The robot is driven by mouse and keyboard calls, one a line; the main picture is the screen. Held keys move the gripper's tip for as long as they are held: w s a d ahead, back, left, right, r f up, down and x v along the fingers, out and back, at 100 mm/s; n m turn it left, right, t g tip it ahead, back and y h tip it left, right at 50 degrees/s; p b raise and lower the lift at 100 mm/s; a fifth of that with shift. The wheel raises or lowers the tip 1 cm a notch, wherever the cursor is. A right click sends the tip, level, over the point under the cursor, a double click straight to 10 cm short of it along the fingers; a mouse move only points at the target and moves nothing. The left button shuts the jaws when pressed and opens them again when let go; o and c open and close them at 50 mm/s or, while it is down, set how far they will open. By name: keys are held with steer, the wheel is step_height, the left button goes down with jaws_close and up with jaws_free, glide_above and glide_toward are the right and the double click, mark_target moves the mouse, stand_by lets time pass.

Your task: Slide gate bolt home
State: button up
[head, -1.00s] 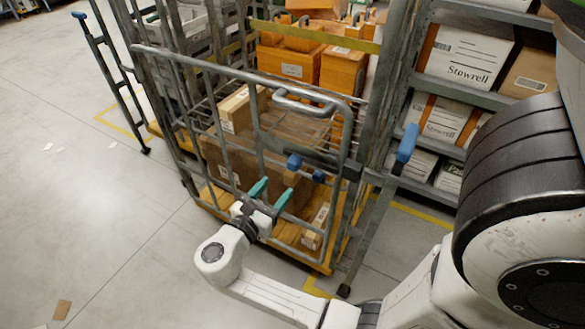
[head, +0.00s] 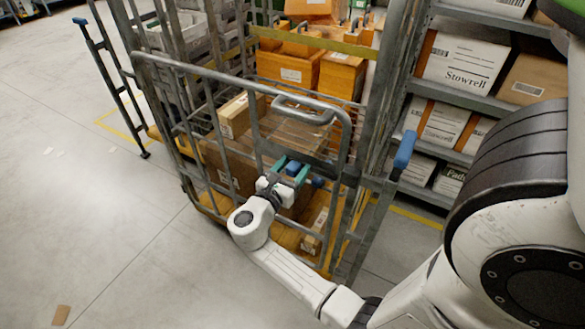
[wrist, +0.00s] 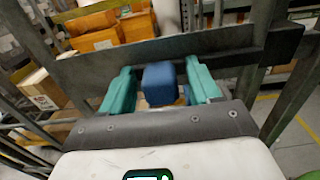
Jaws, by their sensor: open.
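The gate (head: 215,70) is a grey tubular frame across the front of a roll cage. The gate bolt's blue knob (head: 293,168) sits at the gate's right part, in front of a dark flat bar (wrist: 190,50). My gripper (head: 288,166) is at the knob with its teal fingers apart. In the wrist view the blue knob (wrist: 159,84) stands between the two teal fingers, with a gap showing on each side. The bolt's rod and its socket are not clearly visible.
A post with a blue handle (head: 405,150) stands to the right, before a rack of white boxes (head: 462,58). The floor (head: 110,220) at left is mostly clear.

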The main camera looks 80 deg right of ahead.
jaws_close()
stand_by(0.6)
